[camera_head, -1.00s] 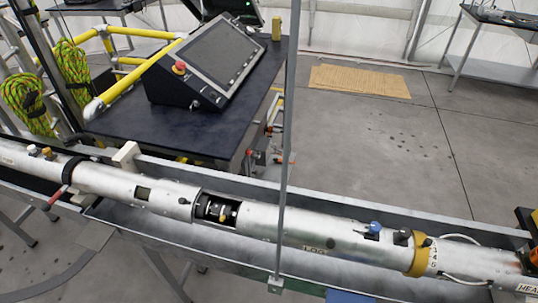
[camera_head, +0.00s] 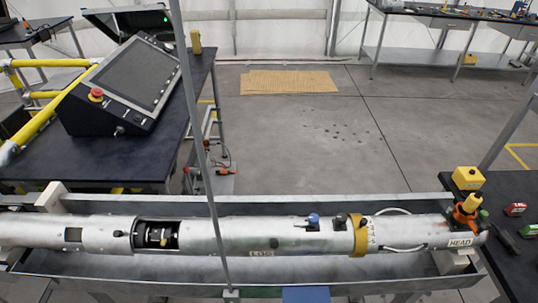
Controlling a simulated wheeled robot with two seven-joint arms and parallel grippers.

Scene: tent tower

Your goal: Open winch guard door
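Neither of my grippers is in the head view. I cannot make out a winch or a winch guard door in this view. A long silver tube (camera_head: 245,237) lies level in a grey metal trough (camera_head: 285,208) across the front. It has a dark open window (camera_head: 156,235) with small parts inside, and a yellow band (camera_head: 360,235) near its right end. A label reading "HEAD" (camera_head: 460,242) marks that end.
A control console (camera_head: 126,85) with a red button stands on a dark table (camera_head: 95,150) at left, beside yellow rails (camera_head: 45,108). A thin grey pole (camera_head: 200,140) rises before the trough. A dark table (camera_head: 510,190) stands right. The floor behind (camera_head: 300,150) is mostly clear.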

